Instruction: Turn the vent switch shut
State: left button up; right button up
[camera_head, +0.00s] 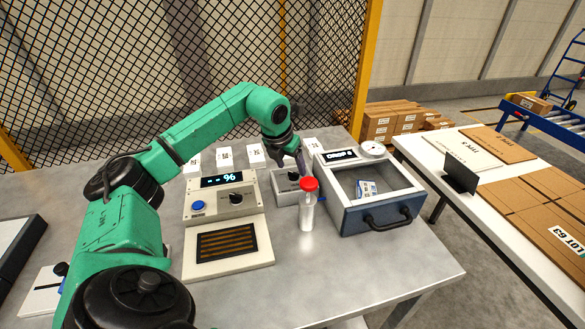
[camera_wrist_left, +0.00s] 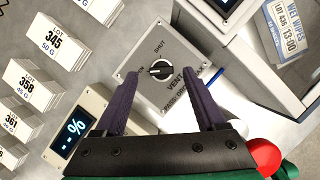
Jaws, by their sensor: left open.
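The vent switch is a black knob (camera_wrist_left: 160,69) on a light grey box (camera_head: 292,199). In the left wrist view, its plate carries the words SHUT and VENT. A pale mark lies crosswise on the knob and does not clearly point to SHUT. My left gripper (camera_head: 292,160) is over the box, reaching down from behind. In the left wrist view its two dark fingers (camera_wrist_left: 160,84) are apart, one on each side of the knob's line, with nothing between them. I cannot tell whether they touch the knob. My right gripper is not in view.
White labelled blocks (camera_head: 257,156) stand behind.

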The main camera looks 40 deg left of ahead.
aim_at(294, 176)
pick_arm(q)
jog(key=shift+x, duration=0.75)
jog(key=shift+w+f, duration=0.1)
jog(key=shift+f, duration=0.35)
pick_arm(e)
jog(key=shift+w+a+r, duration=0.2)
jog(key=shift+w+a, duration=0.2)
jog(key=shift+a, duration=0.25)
pick_arm(q)
grip_shut()
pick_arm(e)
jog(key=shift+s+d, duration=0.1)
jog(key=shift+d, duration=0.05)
